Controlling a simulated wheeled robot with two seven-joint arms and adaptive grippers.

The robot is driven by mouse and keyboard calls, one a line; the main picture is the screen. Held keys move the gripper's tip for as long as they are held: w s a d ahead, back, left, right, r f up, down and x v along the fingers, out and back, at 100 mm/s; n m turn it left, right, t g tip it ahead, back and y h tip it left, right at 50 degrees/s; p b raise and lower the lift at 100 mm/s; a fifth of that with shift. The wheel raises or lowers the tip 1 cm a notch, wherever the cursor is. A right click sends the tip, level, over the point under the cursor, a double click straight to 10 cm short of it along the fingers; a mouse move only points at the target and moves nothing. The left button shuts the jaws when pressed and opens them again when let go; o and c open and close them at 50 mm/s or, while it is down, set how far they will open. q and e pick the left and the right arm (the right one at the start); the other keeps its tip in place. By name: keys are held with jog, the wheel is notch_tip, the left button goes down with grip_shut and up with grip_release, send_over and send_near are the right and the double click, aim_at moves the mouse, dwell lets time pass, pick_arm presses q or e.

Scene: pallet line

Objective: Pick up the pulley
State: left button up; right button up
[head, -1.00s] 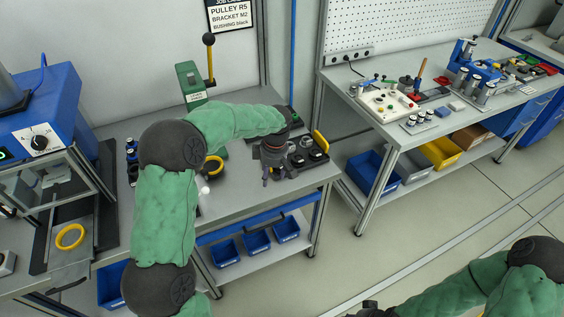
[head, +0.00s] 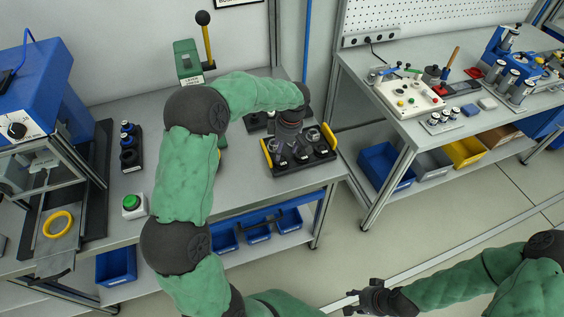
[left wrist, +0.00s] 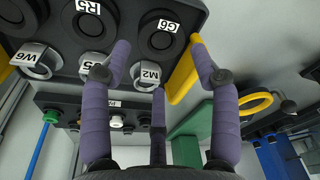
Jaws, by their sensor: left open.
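In the left wrist view, a black round pulley labelled R5 (left wrist: 88,32) and another labelled G6 (left wrist: 158,40) sit in a dark tray (left wrist: 120,12). Silver ring-shaped parts, including the M2 part (left wrist: 146,76), stand in the same tray. In the head view the tray (head: 304,166) lies at the bench's right end. My left gripper (head: 284,157) is over it, pointing down, and hides part of its contents. In the left wrist view its fingers (left wrist: 158,72) are spread and empty, apart from R5. My right gripper (head: 352,302) is empty over the floor, fingers apart.
Yellow handles (head: 329,136) rise at the tray's ends. A green lever press (head: 187,62) stands behind my left arm. A green button (head: 132,204) and a black holder (head: 128,150) are further left. A second bench (head: 405,122) stands right, across a gap.

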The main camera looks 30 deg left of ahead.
aim_at(282, 160)
pick_arm(q)
jog(key=shift+s+a+f+b, duration=0.1)
jog(key=shift+f+b, duration=0.35)
jog(key=shift+f, duration=0.95)
jog(key=shift+s+a+f+b, duration=0.1)
jog(key=shift+f+b, duration=0.35)
jog(key=shift+f, duration=0.9)
jog(key=shift+r, duration=0.1)
jog(key=c, duration=1)
jog(key=shift+r, duration=0.45)
notch_tip(282, 160, up, 2)
jog(key=shift+r+p, duration=0.1)
jog(key=shift+p, duration=0.55)
jog(key=s+r+p, duration=0.1)
jog(key=s+r, duration=0.2)
jog(key=s, duration=0.1)
jog(key=s+d+r+p, duration=0.1)
jog(key=s+r, duration=0.2)
jog(key=s, duration=0.2)
jog(key=s+d+r+p, duration=0.1)
jog(key=s+r, duration=0.3)
jog(key=shift+s+d, duration=0.15)
jog(key=shift+s, duration=0.25)
jog(key=shift+f, duration=0.1)
